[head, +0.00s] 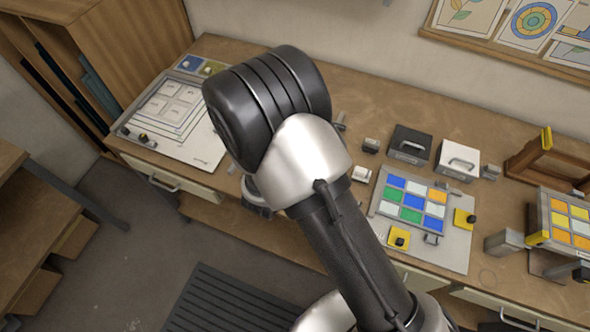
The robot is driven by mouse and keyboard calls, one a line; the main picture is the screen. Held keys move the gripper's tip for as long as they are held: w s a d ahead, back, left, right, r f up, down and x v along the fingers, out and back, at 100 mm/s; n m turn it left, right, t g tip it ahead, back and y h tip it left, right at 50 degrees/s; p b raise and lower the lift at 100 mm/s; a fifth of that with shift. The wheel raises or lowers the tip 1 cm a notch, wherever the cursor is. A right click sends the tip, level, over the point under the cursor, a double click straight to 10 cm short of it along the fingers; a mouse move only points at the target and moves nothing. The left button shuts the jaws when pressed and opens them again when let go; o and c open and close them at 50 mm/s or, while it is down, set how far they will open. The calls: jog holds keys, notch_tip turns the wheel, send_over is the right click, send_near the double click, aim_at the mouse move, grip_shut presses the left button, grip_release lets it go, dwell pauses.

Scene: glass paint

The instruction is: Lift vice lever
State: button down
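My arm rises through the middle of the view and hides the bench behind it. My gripper's fingers do not show; only a small grey part is visible below the arm's dark upper joint, and I cannot tell what it is. No vice lever can be made out for certain. At the right edge, a grey block-like fixture (505,242) stands beside a panel of yellow and orange tiles (568,228). A small dark part (581,273) sits at the panel's lower right, cut by the picture edge. My arm is apart from these.
The wooden bench (460,110) runs along the wall. It bears a blue, green and white tile panel (413,203), a black box (409,145), a white box (457,160), a wooden frame (545,165) and a white board (170,108). A shelf (70,80) stands left. A dark mat (230,305) lies on the floor.

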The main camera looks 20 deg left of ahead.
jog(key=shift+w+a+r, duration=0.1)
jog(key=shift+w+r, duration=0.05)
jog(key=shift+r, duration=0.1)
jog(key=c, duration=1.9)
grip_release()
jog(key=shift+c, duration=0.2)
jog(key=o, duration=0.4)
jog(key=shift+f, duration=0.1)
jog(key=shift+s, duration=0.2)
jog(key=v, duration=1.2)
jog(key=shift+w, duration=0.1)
